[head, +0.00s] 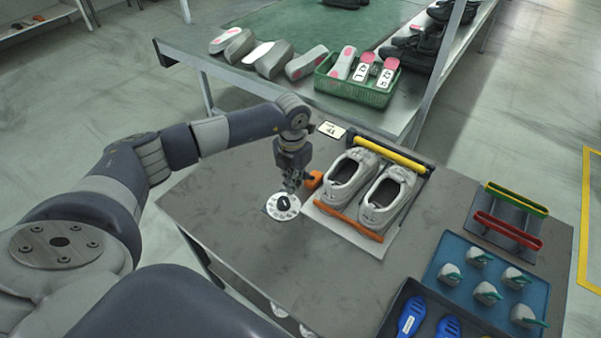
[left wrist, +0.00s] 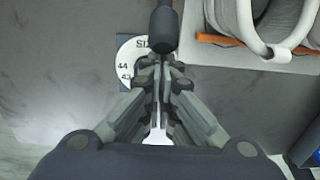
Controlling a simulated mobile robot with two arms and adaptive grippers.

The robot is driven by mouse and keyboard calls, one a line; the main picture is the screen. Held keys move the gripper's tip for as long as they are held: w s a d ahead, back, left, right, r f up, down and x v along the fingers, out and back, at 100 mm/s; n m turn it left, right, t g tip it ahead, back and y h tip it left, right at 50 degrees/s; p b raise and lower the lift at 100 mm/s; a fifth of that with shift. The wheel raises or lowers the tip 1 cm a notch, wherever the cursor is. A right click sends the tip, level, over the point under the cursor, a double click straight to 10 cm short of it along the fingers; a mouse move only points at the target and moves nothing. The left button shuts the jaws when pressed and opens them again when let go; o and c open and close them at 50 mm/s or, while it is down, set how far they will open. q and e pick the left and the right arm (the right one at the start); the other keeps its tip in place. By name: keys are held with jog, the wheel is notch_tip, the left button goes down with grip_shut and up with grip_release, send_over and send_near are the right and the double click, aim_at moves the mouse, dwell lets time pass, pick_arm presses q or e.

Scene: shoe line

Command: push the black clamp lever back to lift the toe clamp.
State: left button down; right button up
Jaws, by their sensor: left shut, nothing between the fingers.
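The black clamp lever (left wrist: 163,28) shows in the left wrist view as a dark rod with a thick round grip, directly ahead of my fingertips. Whether they touch it I cannot tell. In the head view I cannot make the lever out clearly behind my gripper. The orange toe clamp bar (head: 348,220) lies across the toes of two grey shoes (head: 392,190). My right gripper is out of view.
A white size dial (head: 273,212) lies just below my gripper. A yellow bar (head: 392,156) stands behind the shoes. A red and green rack (head: 507,230), a blue tray (head: 440,243) and a dark tray are at the right. The table's left part is clear.

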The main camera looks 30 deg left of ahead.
pick_arm(q)
notch_tip(320, 180, up, 9)
jog(key=p, duration=0.5)
jog(key=shift+p, duration=0.35)
jog(key=shift+f, duration=0.2)
